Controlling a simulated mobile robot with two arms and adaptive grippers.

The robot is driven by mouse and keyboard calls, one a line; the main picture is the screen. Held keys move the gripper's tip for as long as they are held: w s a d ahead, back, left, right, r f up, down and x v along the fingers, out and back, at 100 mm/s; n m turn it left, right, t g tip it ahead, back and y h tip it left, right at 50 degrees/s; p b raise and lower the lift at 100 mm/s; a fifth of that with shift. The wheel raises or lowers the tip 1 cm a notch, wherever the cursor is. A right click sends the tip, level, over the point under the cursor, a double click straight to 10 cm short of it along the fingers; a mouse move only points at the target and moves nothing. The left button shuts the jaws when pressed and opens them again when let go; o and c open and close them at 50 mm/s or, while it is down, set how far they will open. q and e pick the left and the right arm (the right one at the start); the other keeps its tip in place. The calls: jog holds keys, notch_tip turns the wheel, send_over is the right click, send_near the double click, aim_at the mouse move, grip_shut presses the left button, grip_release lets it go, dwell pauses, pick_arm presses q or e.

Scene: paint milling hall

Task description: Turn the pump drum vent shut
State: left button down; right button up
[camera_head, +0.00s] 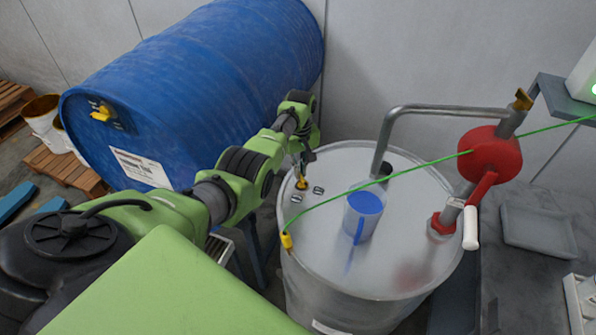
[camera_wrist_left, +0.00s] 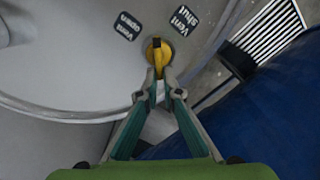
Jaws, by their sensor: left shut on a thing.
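The pump drum (camera_head: 345,265) is a pale metal drum with a flat lid. Its yellow vent (camera_head: 301,184) sits near the lid's left edge, beside two small dark labels. In the left wrist view, the vent (camera_wrist_left: 158,50) has a dark mark at its upper end, lying between the "Vent open" label (camera_wrist_left: 127,25) and the "Vent shut" label (camera_wrist_left: 184,20). My left gripper (camera_head: 303,163) reaches down onto the vent; in the left wrist view its fingertips (camera_wrist_left: 160,88) are close together on the lower end of the yellow handle. My right gripper is not in view.
A red hand pump (camera_head: 490,155) with a bent pipe rises at the right. A green cable with a yellow clip (camera_head: 286,241) crosses the lid. A large blue drum (camera_head: 200,90) lies behind my left arm.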

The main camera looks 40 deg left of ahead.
pick_arm(q)
jog(key=m, duration=0.4)
jog(key=shift+w+d+m, duration=0.3)
jog(key=shift+w+d, duration=0.1)
jog(key=shift+w+d+m, duration=0.1)
jog(key=shift+d+m, duration=0.1)
jog(key=shift+m, duration=0.8)
jog(key=shift+w+d+m, duration=0.1)
jog(key=shift+d+m, duration=0.05)
jog(key=shift+m, duration=0.85)
jog(key=c, duration=2.2)
grip_release()
jog(key=shift+r, duration=0.1)
notch_tip(320, 180, up, 12)
jog(key=shift+f, duration=0.1)
jog(key=shift+s+f, duration=0.1)
